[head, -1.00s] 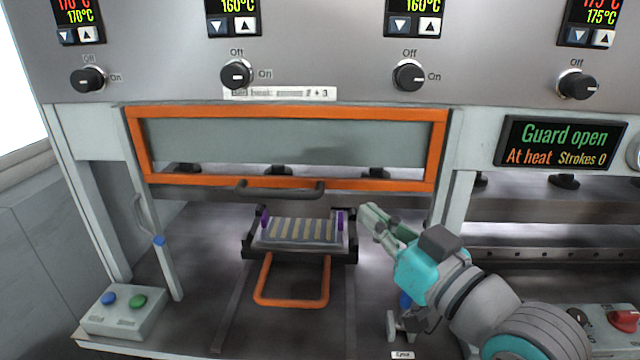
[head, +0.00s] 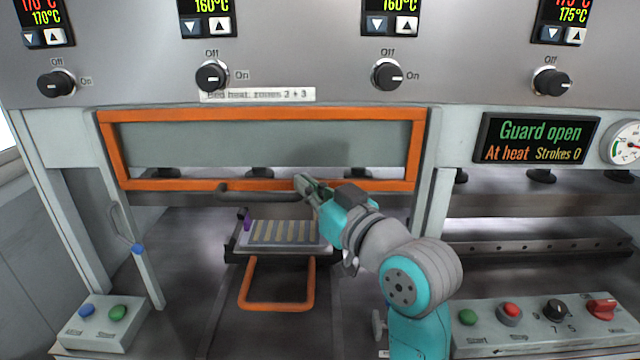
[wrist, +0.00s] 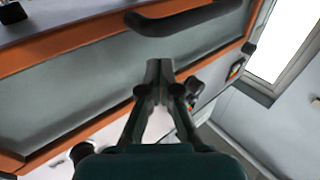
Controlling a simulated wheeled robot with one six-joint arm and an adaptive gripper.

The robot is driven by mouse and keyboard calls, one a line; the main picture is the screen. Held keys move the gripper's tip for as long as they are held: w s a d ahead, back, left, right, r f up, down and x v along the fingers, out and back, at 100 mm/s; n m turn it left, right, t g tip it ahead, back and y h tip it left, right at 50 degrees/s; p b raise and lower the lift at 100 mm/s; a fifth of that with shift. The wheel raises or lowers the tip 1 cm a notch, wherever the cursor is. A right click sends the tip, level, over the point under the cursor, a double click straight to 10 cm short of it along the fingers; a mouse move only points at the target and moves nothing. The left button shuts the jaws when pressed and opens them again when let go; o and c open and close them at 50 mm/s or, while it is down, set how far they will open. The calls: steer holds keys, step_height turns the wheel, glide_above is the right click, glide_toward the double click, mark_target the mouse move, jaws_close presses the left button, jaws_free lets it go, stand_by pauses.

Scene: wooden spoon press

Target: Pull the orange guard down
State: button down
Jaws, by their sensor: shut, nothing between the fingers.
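The orange-framed guard (head: 112,150) with a grey pane hangs raised across the press opening in the head view. The display (head: 537,138) reads "Guard open". A dark bar handle (head: 235,190) runs along the guard's lower edge; its right end is hidden by my gripper. My gripper (head: 302,183) is shut and empty at that right part of the handle; I cannot tell whether it touches. In the wrist view my shut gripper (wrist: 160,66) points at the grey pane, with the handle (wrist: 185,22) above it in the picture, apart from the fingertips.
Below the guard a tray (head: 285,234) of wooden strips sits in the opening, with an orange loop handle (head: 277,307) in front. A button box (head: 100,322) stands at the left and a control panel (head: 535,325) at the right.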

steer(key=shift+w+a+f, duration=0.1)
steer(key=shift+f, duration=0.35)
steer(key=shift+w+a+f, duration=0.1)
steer(key=shift+f, duration=0.3)
steer(key=shift+f, duration=0.1)
step_height(320, 180, down, 23)
stand_by(0.5)
